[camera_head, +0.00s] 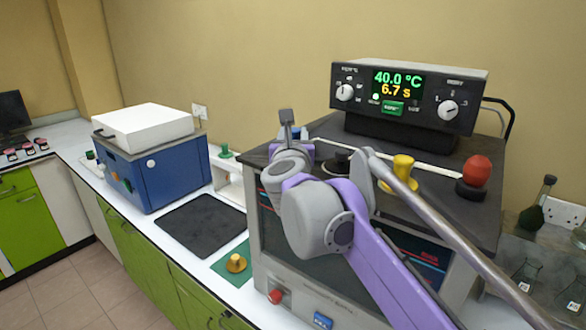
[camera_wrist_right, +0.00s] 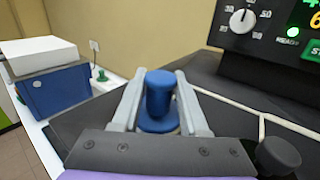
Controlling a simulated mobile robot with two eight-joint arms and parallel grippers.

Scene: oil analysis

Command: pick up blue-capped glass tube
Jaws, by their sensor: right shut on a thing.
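The blue cap (camera_wrist_right: 158,92) of the tube sits upright between the two fingers of my right gripper (camera_wrist_right: 160,106) in the right wrist view, with a wider blue flange below it. The fingers are closed against its sides. The glass below the cap is hidden. My left gripper is not in view.
A control unit (camera_head: 408,96) reading 40.0 °C and 6.7 s stands at the back of the machine. A yellow stopper (camera_head: 403,168) and a red knob (camera_head: 477,170) are on its top. A blue box (camera_head: 165,165) and a dark mat (camera_head: 200,222) lie to the left. Flasks (camera_head: 525,275) stand at the right.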

